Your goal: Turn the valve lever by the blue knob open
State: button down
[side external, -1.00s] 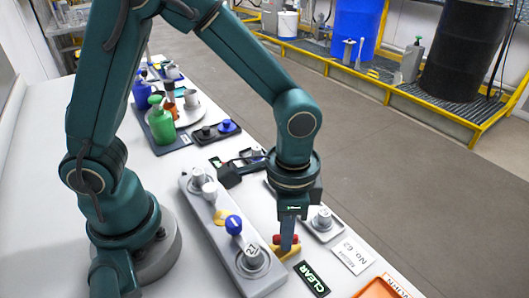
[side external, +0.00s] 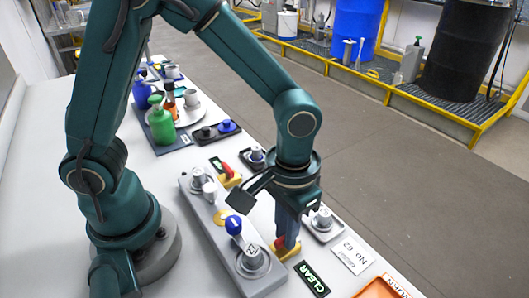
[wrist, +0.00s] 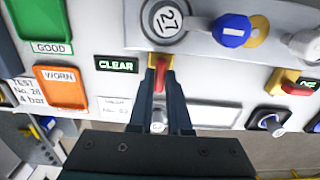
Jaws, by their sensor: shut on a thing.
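The blue knob (side external: 233,225) is on the end of a lever on the long grey panel (side external: 215,232). The lever's round hub, marked 27 (side external: 253,257), is nearer the camera. The wrist view shows the blue knob (wrist: 231,31) to the right of the hub (wrist: 165,18). My gripper (side external: 284,242) is beside the panel, apart from the blue knob. Its fingers (wrist: 160,85) are shut on a red handle (wrist: 160,75) on a yellow base (wrist: 160,60), beside the CLEAR label (wrist: 117,65). The fingers partly hide the handle.
A second red handle on a yellow base (side external: 228,176) stands farther back. A grey round fitting in a tray (side external: 323,222) is close to the right of my gripper. An orange WORN tray (wrist: 62,87) is at the left in the wrist view. Bottles (side external: 161,125) stand farther back.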

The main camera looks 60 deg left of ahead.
jog(key=shift+r, duration=0.1)
jog(key=c, duration=1.1)
grip_release()
jog(key=shift+c, duration=0.2)
jog(key=shift+r, duration=2.55)
jog(key=shift+w, duration=0.1)
jog(key=s+a+r+t, duration=0.5)
jog(key=a+r, duration=0.2)
jog(key=a, duration=0.3)
jog(key=shift+s+a+r+t, duration=0.15)
jog(key=shift+s+t, duration=0.15)
jog(key=shift+s, duration=0.1)
